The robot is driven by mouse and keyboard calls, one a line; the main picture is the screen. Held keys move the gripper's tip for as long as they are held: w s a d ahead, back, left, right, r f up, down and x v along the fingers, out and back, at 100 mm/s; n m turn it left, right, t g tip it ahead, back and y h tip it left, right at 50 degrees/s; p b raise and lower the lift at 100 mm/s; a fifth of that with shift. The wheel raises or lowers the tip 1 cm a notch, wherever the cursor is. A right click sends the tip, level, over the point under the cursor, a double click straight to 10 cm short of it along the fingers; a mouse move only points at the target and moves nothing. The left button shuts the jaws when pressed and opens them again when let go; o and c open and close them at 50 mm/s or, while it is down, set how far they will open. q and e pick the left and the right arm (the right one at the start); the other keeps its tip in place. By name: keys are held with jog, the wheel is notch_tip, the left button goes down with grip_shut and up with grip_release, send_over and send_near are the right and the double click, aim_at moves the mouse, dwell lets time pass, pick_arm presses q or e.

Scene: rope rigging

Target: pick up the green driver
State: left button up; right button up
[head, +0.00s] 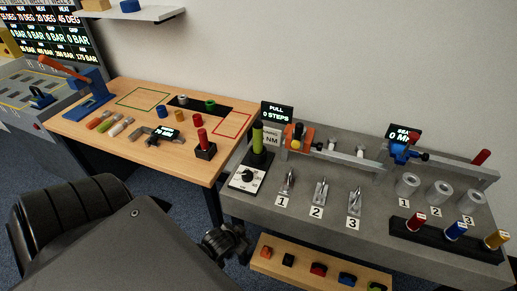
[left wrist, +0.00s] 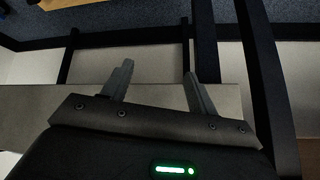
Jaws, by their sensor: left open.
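The green driver (head: 258,138) appears to be the upright yellow-green handle in a dark holder at the left end of the grey bench, behind a white dial panel (head: 248,178). My left arm comes in from the lower left. My left gripper (head: 228,241) is low in front of the bench, below and apart from the green driver. The left wrist view shows its two fingers (left wrist: 158,70) spread with nothing between them. The driver cannot be made out in that view. My right gripper is not in view.
A wooden table (head: 130,148) at left holds small coloured parts and a red-handled tool (head: 202,140) in a black block. The grey bench (head: 300,225) carries numbered clips, metal cylinders and a rail. A low wooden shelf (head: 268,272) with coloured blocks lies near my gripper.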

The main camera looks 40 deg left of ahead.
aim_at(255, 134)
pick_arm(q)
notch_tip(255, 134, up, 14)
jog(key=w+t+b, duration=0.1)
jog(key=w+t, duration=0.1)
jog(key=w+a+r+t, duration=0.1)
jog(key=w+a+r, duration=0.1)
jog(key=w+a+r+n+t, duration=0.1)
jog(key=w+a+r+t, duration=0.1)
jog(key=w, duration=0.1)
jog(key=w+a+r+t+y, duration=0.1)
jog(key=w+a+r, duration=0.1)
jog(key=a, duration=0.1)
jog(key=shift+w+n+t, duration=0.25)
jog(key=shift+n+t, duration=0.05)
jog(key=shift+t, duration=0.1)
jog(key=shift+w+a+r+t+p, duration=0.15)
jog(key=shift+w+a+r+t, duration=0.45)
jog(key=shift+w+a+r, duration=0.6)
jog(key=shift+w+a+r+t+p, duration=0.15)
jog(key=shift+w+a+r+t, duration=0.55)
jog(key=shift+w, duration=1.05)
jog(key=shift+w+a+r+t+p, duration=0.15)
jog(key=shift+w+a+r+t, duration=0.4)
jog(key=shift+w+r, duration=0.8)
jog(key=w, duration=0.1)
jog(key=w+p, duration=0.1)
jog(key=w, duration=0.2)
jog(key=shift+w+a, duration=0.3)
jog(key=shift+w, duration=0.4)
